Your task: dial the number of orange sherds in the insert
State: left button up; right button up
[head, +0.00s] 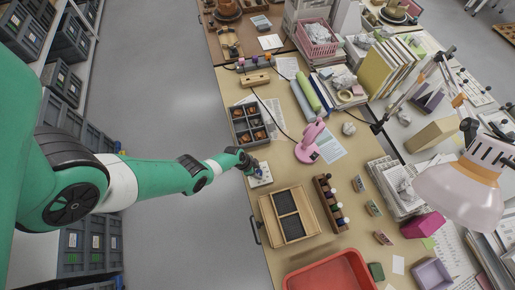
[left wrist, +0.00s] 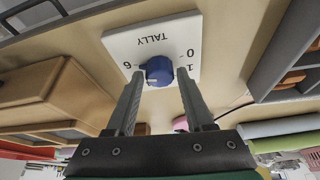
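My left gripper (left wrist: 160,74) is open, one finger on each side of the knob, with small gaps visible. In the head view my left gripper (head: 248,166) is over the plate (head: 261,177). A dark divided insert (head: 234,131) holds several orange-brown sherds, too small to count surely. My right gripper is not in view.
A wooden case with dark panels (head: 263,205) lies below the plate. A pink lamp (head: 307,151) stands to its right, and a rack of bottles (head: 327,201) is beside the case. A red tray (head: 290,283) is at the near edge.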

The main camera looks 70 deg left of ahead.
pick_arm(q)
grip_shut()
jog(key=n+y, duration=0.1)
jog(key=n, duration=0.2)
jog(key=shift+d+p, duration=0.15)
jog(key=shift+p, duration=0.2)
jog(key=n+y, duration=0.1)
jog(key=n, duration=0.3)
jog(key=n+g+y+b, duration=0.1)
jog(key=n, duration=0.1)
jog(key=shift+w+d+f+n+y, duration=0.1)
jog(key=shift+d+f+n+y, duration=0.05)
jog(key=shift+n+y, duration=0.15)
jog(key=shift+n+g+y+b, duration=0.5)
jog(key=shift+n+b, duration=0.5)
jog(key=shift+n, duration=1)
